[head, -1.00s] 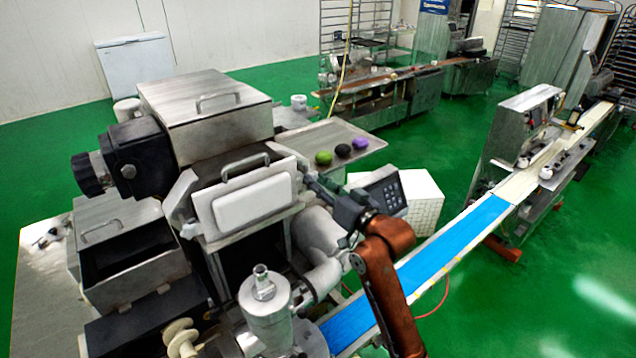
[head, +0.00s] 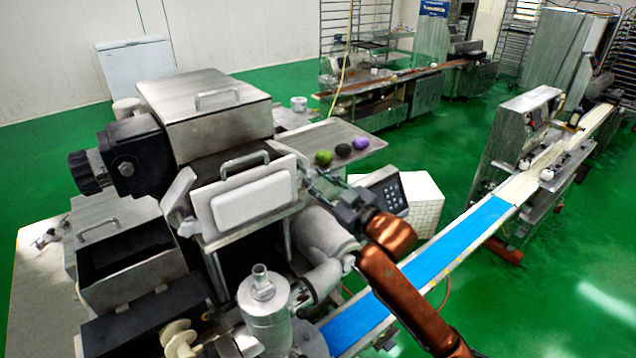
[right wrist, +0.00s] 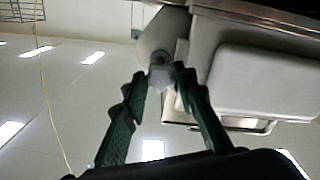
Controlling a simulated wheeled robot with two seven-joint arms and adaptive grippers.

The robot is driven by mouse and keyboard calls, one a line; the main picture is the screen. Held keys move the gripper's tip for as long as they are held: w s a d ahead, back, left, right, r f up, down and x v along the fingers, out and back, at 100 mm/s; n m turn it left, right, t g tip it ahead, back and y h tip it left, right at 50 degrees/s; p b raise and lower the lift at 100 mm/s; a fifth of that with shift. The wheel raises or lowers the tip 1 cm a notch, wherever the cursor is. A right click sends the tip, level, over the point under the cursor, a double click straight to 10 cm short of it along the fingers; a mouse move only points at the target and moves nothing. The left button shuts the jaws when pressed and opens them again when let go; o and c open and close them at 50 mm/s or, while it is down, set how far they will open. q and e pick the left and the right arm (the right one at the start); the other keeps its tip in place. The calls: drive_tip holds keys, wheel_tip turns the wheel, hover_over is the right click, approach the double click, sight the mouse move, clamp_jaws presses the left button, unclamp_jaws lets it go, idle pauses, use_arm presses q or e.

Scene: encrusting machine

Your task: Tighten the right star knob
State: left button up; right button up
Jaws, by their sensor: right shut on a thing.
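The right star knob (right wrist: 160,76) shows in the right wrist view as a small pale grey knob beside the white-panelled hopper front. My right gripper (right wrist: 163,82) has its two dark green fingers shut on the knob, one on each side. In the head view my right gripper (head: 317,182) is at the right edge of the machine's white front panel (head: 252,202), and I cannot make out the knob there. My left gripper is not in view.
The steel machine with its lidded hopper (head: 205,112) fills the left and centre. A tray (head: 352,136) with green, black and purple balls lies behind my gripper. A keypad panel (head: 386,191) is close to my right wrist. A blue conveyor (head: 440,262) runs below my arm.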

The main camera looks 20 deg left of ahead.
drive_tip(key=n, duration=0.4)
drive_tip(key=shift+n, duration=2.2)
drive_tip(key=shift+f, duration=0.1)
drive_tip(key=o, duration=1.2)
drive_tip(key=shift+c, duration=0.2)
drive_tip(key=shift+s+d, duration=0.1)
drive_tip(key=v, duration=1.1)
drive_tip(key=shift+s+d, duration=0.25)
drive_tip(key=shift+s, duration=0.05)
